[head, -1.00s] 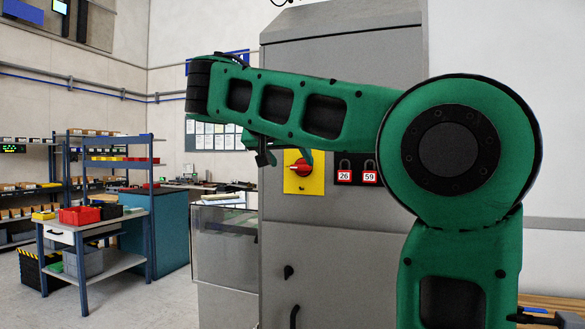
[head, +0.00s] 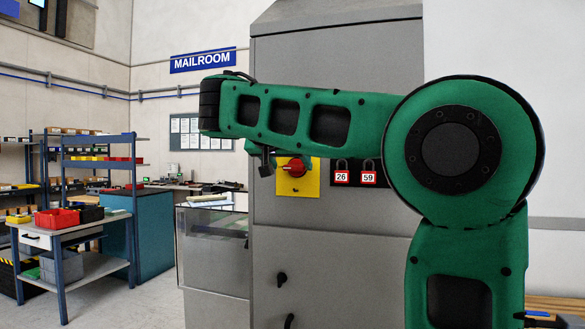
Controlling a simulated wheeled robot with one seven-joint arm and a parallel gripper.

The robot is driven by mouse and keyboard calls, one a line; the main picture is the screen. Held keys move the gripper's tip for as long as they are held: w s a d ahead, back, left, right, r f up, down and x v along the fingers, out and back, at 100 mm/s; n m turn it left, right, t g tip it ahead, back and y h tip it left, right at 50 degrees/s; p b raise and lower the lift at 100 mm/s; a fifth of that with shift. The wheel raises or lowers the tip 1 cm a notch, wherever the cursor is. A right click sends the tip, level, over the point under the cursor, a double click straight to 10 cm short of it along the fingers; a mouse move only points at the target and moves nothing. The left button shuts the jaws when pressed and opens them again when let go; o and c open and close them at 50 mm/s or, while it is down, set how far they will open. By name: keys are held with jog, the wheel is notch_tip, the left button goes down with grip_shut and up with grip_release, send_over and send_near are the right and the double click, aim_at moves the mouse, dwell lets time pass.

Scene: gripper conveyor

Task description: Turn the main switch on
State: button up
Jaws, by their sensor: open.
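The main switch (head: 295,167) is a red rotary knob on a yellow plate (head: 298,186), on the front of a tall grey cabinet (head: 320,240). My green arm crosses in front of the cabinet and hides the plate's top edge. The knob's exact turn angle is too small to tell. My gripper (head: 266,163) shows as a small dark shape below the arm, just left of the yellow plate. It is open and holds nothing that I can see. Whether it touches the plate cannot be told from this view.
Two padlocks with red tags 26 (head: 342,177) and 59 (head: 369,179) hang right of the switch. A clear-sided case (head: 212,245) stands left of the cabinet. A blue-framed workbench (head: 70,235) with bins is farther left. Floor between bench and case is free.

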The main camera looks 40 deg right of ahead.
jog(key=shift+d, duration=0.4)
